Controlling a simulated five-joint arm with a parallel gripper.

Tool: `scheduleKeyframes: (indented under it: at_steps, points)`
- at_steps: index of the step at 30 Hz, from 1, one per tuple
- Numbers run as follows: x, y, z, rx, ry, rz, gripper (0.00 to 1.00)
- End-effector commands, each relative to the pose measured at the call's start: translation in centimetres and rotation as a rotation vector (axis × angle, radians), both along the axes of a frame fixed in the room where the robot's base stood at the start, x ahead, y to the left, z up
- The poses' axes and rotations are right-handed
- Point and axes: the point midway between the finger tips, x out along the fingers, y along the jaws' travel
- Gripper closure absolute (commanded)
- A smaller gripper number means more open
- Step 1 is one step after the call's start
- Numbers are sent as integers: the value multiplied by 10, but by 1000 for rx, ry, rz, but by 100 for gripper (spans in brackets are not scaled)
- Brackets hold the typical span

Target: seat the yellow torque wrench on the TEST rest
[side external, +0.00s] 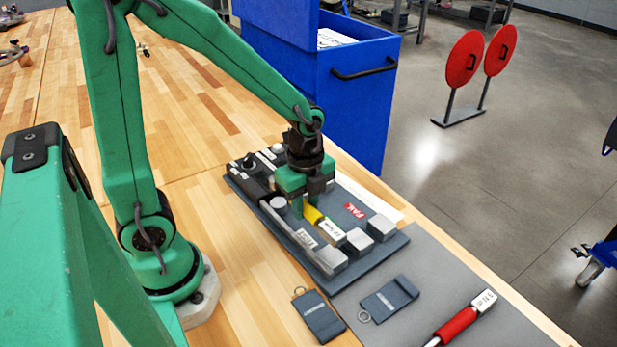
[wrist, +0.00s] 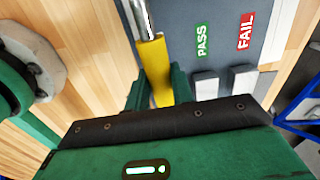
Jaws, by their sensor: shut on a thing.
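The yellow torque wrench (side external: 313,214) has a yellow handle and a silver shaft and shows over the dark grey board (side external: 388,252) in the side view. My gripper (side external: 306,200) is shut on its handle and hides part of it. In the wrist view the yellow handle (wrist: 154,68) lies between the fingers of my gripper (wrist: 160,92), with the silver shaft running up to the top edge. I cannot tell whether the wrench touches the board or hangs just above it. No TEST marking is readable, so I cannot point out that rest.
A red FAIL label (side external: 355,210) and light grey blocks (side external: 382,227) sit beside the wrench; a green PASS label (wrist: 202,40) shows in the wrist view. A red-handled wrench (side external: 457,322) lies on the grey mat (side external: 430,270). Two dark tags (side external: 318,316) lie nearer. A blue cabinet (side external: 340,100) stands behind.

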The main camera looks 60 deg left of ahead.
Motion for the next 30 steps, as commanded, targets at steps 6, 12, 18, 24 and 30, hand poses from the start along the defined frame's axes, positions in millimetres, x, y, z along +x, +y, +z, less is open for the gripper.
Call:
scheduleKeyframes:
  at_steps: [6,12,18,24,30]
  points:
    - [0,0,-15,0,0,0,100]
    - [0,0,-23,0,-1,0,100]
    - [0,0,-25,0,-2,0,100]
    - [0,0,-25,0,-2,0,100]
    - [0,0,-27,0,-1,0,100]
